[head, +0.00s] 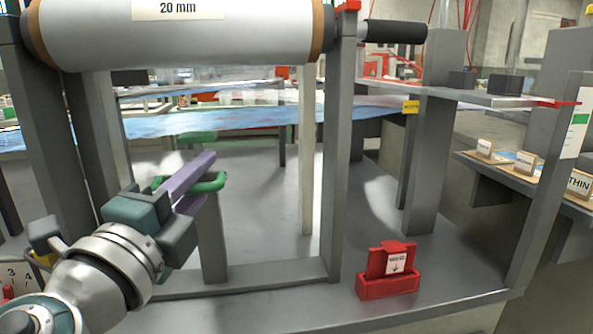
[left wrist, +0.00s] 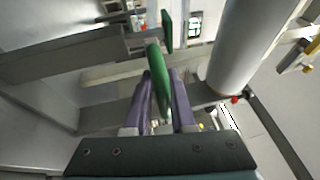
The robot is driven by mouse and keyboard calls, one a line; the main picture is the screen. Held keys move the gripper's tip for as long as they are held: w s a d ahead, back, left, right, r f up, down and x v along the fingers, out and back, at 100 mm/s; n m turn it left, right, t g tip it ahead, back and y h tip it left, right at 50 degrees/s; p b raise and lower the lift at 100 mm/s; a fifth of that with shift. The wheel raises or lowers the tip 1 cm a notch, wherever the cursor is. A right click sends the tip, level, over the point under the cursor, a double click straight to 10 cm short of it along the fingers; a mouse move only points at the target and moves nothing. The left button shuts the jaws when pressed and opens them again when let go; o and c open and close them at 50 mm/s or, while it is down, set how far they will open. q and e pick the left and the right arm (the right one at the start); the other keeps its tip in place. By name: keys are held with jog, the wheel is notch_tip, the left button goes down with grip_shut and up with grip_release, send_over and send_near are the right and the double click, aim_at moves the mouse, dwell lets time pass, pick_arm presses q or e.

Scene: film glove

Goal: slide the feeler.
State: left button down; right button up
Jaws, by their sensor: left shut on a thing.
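A green looped handle (head: 213,184), which seems to belong to the feeler, sits on top of a short grey post (head: 213,240) left of centre in the head view. My left gripper (head: 205,178) comes in from the lower left, its purple fingers shut on the green handle. In the left wrist view the green handle (left wrist: 157,75) stands between the two purple fingers (left wrist: 161,88). Part of the handle is hidden by the fingers. My right gripper is not in view.
A large white roll (head: 180,35) marked 20 mm hangs above on grey uprights. A blue film sheet (head: 260,120) runs behind. A red holder with a card (head: 388,280) stands at the lower right. Small labelled blocks (head: 525,163) sit on a shelf at right.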

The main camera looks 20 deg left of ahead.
pick_arm(q)
jog(key=shift+r, duration=0.1)
notch_tip(320, 180, up, 9)
jog(key=p, duration=0.7)
jog(key=shift+r+p, duration=0.2)
jog(key=shift+p, duration=0.1)
jog(key=c, duration=0.9)
grip_release()
jog(key=shift+f, duration=0.1)
jog(key=b+v, duration=0.4)
jog(key=v, duration=0.6)
